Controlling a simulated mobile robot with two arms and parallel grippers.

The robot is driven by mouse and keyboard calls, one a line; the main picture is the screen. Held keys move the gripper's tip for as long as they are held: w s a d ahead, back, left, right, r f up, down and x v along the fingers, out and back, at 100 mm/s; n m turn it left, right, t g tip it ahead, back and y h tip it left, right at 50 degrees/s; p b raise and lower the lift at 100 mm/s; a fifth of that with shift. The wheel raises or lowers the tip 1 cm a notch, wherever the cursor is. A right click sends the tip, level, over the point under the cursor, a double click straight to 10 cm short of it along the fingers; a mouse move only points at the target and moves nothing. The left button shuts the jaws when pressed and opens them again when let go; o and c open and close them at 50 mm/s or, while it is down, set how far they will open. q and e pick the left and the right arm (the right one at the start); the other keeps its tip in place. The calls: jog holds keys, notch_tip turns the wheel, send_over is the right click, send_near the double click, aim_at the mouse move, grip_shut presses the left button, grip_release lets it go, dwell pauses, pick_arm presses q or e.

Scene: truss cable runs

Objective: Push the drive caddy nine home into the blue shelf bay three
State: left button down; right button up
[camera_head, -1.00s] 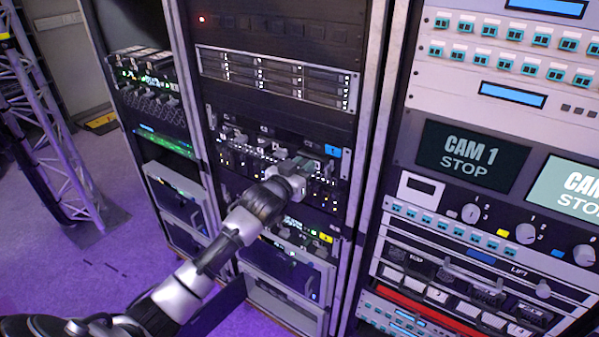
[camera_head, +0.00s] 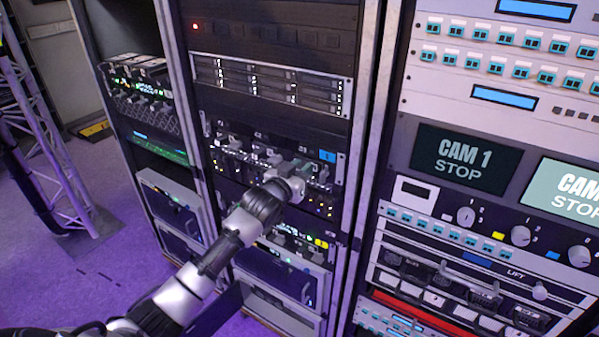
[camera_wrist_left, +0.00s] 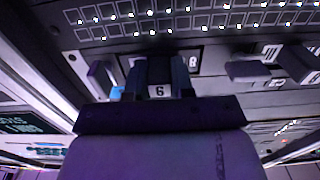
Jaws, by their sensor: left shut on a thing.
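My left gripper (camera_head: 303,173) reaches up from the lower left to the right part of the blue-tagged shelf (camera_head: 328,156). In the left wrist view the gripper (camera_wrist_left: 160,80) is shut on the handle of a drive caddy (camera_wrist_left: 160,91). Its label reads like a 6, but that picture is upside down, so it is a 9. The label 8 is beside it. The caddy's body and how far it sits in its bay are hidden by the gripper; I cannot tell its depth. No bay number is legible. My right gripper is not in view.
Other caddy handles (camera_wrist_left: 255,70) stick out close beside the gripper. A yellow-tagged shelf (camera_head: 321,243) is below, and a silver drive unit (camera_head: 270,85) is above. The rack post (camera_head: 365,130) stands close on the right. Open floor (camera_head: 100,260) lies at the left.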

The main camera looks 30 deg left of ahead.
pick_arm(q)
jog(key=c, duration=0.9)
grip_release()
jog(key=shift+r, duration=0.1)
jog(key=shift+s, duration=0.1)
jog(key=s, duration=0.3)
jog(key=s+b, duration=0.1)
jog(key=s, duration=0.3)
jog(key=s+b, duration=0.1)
jog(key=s, duration=0.2)
jog(key=shift+s+a, duration=0.3)
jog(key=shift+a, duration=0.1)
